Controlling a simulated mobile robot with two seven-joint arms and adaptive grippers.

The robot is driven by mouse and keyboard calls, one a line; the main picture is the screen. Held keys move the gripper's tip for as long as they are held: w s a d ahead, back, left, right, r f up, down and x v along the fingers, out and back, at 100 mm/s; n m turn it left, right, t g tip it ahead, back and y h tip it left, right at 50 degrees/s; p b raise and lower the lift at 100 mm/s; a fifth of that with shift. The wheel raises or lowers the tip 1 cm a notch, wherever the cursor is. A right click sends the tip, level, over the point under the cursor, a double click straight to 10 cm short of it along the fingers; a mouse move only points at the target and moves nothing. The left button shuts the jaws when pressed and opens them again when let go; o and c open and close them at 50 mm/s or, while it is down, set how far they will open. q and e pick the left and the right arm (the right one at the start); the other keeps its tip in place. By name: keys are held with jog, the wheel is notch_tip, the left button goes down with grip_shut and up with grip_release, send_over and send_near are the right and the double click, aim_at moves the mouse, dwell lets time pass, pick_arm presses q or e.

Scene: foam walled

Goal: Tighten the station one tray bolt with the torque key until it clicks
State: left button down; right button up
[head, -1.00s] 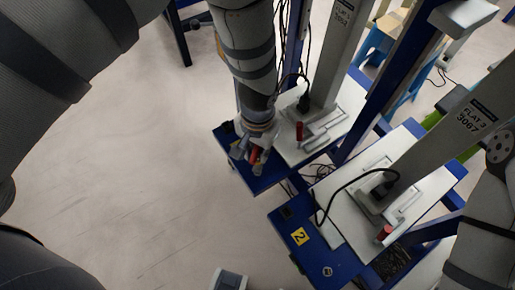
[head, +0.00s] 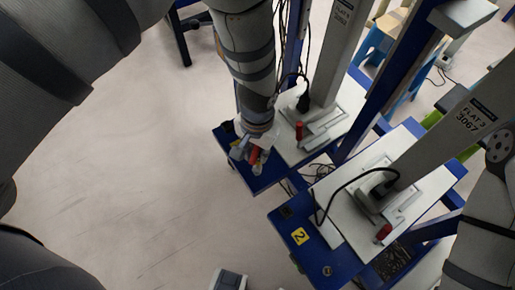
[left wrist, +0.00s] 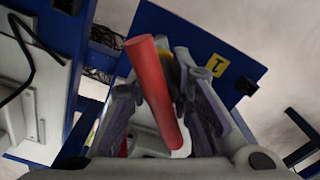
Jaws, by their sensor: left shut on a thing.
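My left gripper (head: 250,158) points down over the blue front tray (head: 264,181) of station one. In the left wrist view its fingers are closed around a red cylindrical torque key (left wrist: 152,85), which stands tilted between them. Only a little of the red key (head: 253,155) shows in the head view. The station one tray (left wrist: 168,25) carries a yellow label "1" (left wrist: 217,65). I cannot make out its bolt; the gripper and key cover part of the tray. My right gripper is out of view; only its arm shows at the right edge.
Station one's white plate (head: 285,145) has a post and a red-ended part (head: 299,130) beside the gripper. Station two (head: 344,262), labelled "2" (head: 300,236), stands nearer, with a black cable (head: 335,188) looping over it. Open floor (head: 130,180) lies to the left.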

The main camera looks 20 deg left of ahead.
pick_arm(q)
jog(key=shift+f+b, duration=0.35)
jog(key=shift+f, duration=0.45)
jog(key=m, duration=0.2)
jog(key=shift+r+m+p, duration=0.2)
jog(key=shift+m+p, duration=0.1)
jog(key=shift+f+m, duration=0.2)
jog(key=shift+m, duration=0.3)
jog(key=shift+r, duration=0.1)
jog(key=m, duration=0.3)
jog(key=shift+p, duration=0.3)
